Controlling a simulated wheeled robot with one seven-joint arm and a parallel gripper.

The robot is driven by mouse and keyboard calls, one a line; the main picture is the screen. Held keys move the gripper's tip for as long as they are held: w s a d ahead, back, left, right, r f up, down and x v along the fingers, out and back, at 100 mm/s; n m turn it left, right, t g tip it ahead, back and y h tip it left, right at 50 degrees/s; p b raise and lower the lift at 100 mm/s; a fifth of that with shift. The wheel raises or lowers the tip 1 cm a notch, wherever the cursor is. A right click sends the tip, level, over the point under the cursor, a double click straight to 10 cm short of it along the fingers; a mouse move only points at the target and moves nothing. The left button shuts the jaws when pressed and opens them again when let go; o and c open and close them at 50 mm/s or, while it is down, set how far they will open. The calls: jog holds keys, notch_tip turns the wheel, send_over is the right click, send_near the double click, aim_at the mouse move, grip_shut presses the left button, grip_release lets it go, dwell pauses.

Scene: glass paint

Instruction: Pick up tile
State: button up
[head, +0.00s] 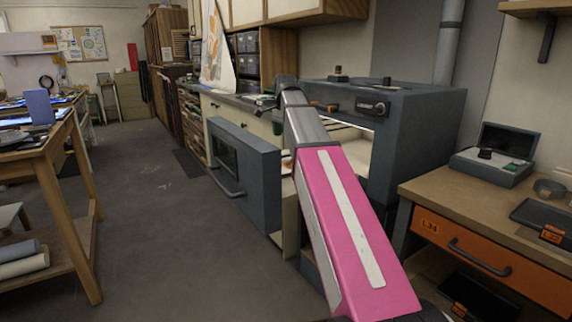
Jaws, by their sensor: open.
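No tile can be made out clearly. A small brownish patch (287,167) shows inside the kiln opening, left of my arm, but it is too small to name. The dark blue-grey kiln (425,125) stands at the centre right with its door (240,165) swung open to the left. My pink and grey arm reaches up from the bottom right across the kiln's front. I cannot make out my gripper's fingers at the far end of the arm. My arm hides much of the kiln's inside.
A wooden bench with an orange drawer (480,258) stands at the right, carrying an open grey case (492,158) and dark tools. A wooden worktable (45,150) stands at the left. The grey floor (165,240) between is clear. Wall cupboards (285,10) hang above the back counter.

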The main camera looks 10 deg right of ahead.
aim_at(285, 160)
notch_tip(285, 160, down, 11)
jog(key=shift+w+r, duration=0.1)
jog(key=shift+r, duration=0.1)
dwell(0.5)
jog(key=c, duration=0.7)
